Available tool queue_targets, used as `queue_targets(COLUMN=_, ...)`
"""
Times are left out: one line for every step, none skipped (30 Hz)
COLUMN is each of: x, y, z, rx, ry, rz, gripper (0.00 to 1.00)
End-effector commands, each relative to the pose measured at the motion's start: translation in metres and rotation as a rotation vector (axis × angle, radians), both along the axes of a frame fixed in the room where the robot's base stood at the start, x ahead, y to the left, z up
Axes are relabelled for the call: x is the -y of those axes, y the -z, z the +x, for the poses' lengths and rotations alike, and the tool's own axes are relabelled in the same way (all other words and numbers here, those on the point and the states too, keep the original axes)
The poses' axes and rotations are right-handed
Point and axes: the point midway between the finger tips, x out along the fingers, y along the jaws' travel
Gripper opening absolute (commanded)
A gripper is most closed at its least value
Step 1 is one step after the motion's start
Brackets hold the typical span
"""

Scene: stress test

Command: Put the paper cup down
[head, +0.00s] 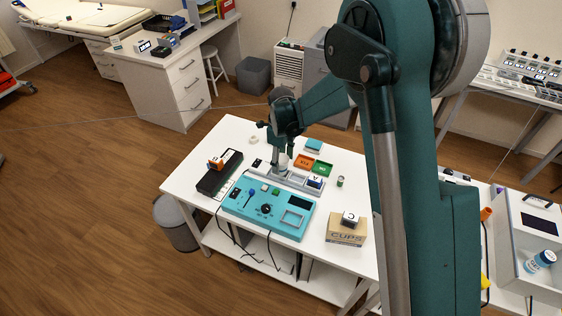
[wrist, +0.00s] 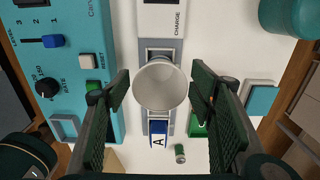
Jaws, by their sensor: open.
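The paper cup (wrist: 162,87) is white and stands upright, seen from above into its mouth in the wrist view. In the head view it shows as a small pale shape (head: 283,159) below my wrist. It appears to be at the grey holder strip (wrist: 160,127), though its base is hidden. My gripper (wrist: 160,92) is open, with one dark green finger on each side of the cup. Gaps seem to show between the cup and both fingers. In the head view my gripper (head: 281,150) is small and partly hidden.
A teal control panel (head: 252,217) lies beside the holder. A block marked A (wrist: 158,138) and a small green can (wrist: 180,153) are close by. Orange (head: 303,161) and green (head: 322,168) trays sit behind. A cardboard CUPS box (head: 346,232) stands on the white table's front right.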

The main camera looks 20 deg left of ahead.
Motion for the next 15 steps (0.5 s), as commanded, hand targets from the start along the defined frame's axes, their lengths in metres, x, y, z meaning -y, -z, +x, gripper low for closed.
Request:
queue_targets(x=0.000, y=-0.008, z=0.000, rx=0.000, ry=0.000, rz=0.000, gripper=0.54)
queue_targets(x=0.000, y=-0.012, z=0.000, rx=0.000, ry=0.000, rz=0.000, gripper=0.54)
queue_targets(x=0.000, y=-0.017, z=0.000, rx=0.000, ry=0.000, rz=0.000, gripper=0.54)
queue_targets(x=0.000, y=-0.021, z=0.000, rx=0.000, ry=0.000, rz=0.000, gripper=0.54)
queue_targets(x=0.000, y=-0.026, z=0.000, rx=0.000, ry=0.000, rz=0.000, gripper=0.54)
queue_targets(x=0.000, y=-0.032, z=0.000, rx=0.000, ry=0.000, rz=0.000, gripper=0.54)
queue_targets(x=0.000, y=-0.038, z=0.000, rx=0.000, ry=0.000, rz=0.000, gripper=0.54)
queue_targets(x=0.000, y=-0.043, z=0.000, rx=0.000, ry=0.000, rz=0.000, gripper=0.54)
queue_targets(x=0.000, y=-0.050, z=0.000, rx=0.000, ry=0.000, rz=0.000, gripper=0.54)
queue_targets(x=0.000, y=-0.055, z=0.000, rx=0.000, ry=0.000, rz=0.000, gripper=0.54)
queue_targets(x=0.000, y=-0.060, z=0.000, rx=0.000, ry=0.000, rz=0.000, gripper=0.54)
queue_targets(x=0.000, y=-0.067, z=0.000, rx=0.000, ry=0.000, rz=0.000, gripper=0.54)
queue_targets(x=0.000, y=-0.072, z=0.000, rx=0.000, ry=0.000, rz=0.000, gripper=0.54)
queue_targets(x=0.000, y=-0.077, z=0.000, rx=0.000, ry=0.000, rz=0.000, gripper=0.54)
queue_targets(x=0.000, y=-0.083, z=0.000, rx=0.000, ry=0.000, rz=0.000, gripper=0.54)
